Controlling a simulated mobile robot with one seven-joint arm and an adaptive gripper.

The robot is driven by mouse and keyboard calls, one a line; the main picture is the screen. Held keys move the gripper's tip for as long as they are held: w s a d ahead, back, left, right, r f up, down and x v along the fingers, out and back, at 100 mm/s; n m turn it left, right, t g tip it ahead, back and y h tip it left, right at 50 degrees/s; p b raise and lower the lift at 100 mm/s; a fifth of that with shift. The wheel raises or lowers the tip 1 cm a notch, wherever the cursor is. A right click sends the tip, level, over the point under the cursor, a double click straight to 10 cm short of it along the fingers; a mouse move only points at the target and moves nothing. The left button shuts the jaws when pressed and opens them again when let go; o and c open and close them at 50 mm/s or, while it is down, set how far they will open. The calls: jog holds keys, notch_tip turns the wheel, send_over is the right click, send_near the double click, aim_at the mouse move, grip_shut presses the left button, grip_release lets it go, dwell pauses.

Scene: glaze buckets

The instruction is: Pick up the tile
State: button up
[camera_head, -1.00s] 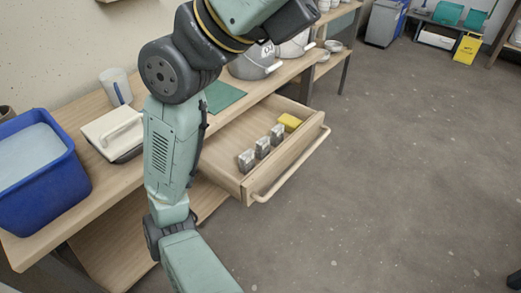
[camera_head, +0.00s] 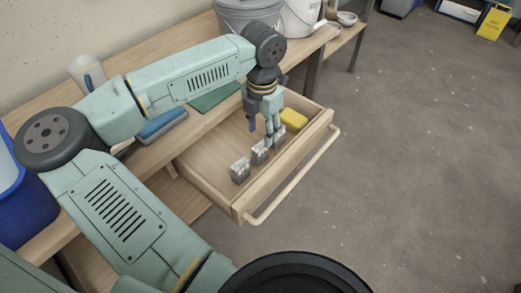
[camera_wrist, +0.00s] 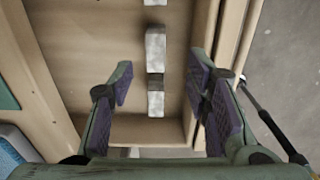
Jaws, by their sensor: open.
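Several small grey, pale-topped tiles stand in a row in the open drawer (camera_head: 205,160). In the head view, the nearest tile (camera_head: 240,171) is clear of my gripper, the middle tile (camera_head: 259,153) is just below the fingers, and the far one is partly hidden by them. My gripper (camera_head: 263,133) points down into the drawer, open and empty. In the wrist view, my gripper (camera_wrist: 160,88) has its purple pads wide apart on either side of the row. One tile (camera_wrist: 155,103) lies between them and another tile (camera_wrist: 155,48) is further up the picture. I cannot tell which tile is meant.
A yellow block (camera_head: 293,119) lies at the drawer's far end. The drawer front with its long handle (camera_head: 293,178) is on the right. A green sheet (camera_head: 213,98), a grey bucket (camera_head: 248,14) and a blue container (camera_head: 30,215) are on the bench.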

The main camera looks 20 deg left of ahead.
aim_at(260, 145)
jog(key=f, duration=0.5)
jog(key=f+p, duration=0.1)
jog(key=f, duration=0.1)
jog(key=shift+a+f, duration=0.3)
jog(key=shift+f, duration=0.05)
grip_shut()
dwell(0.4)
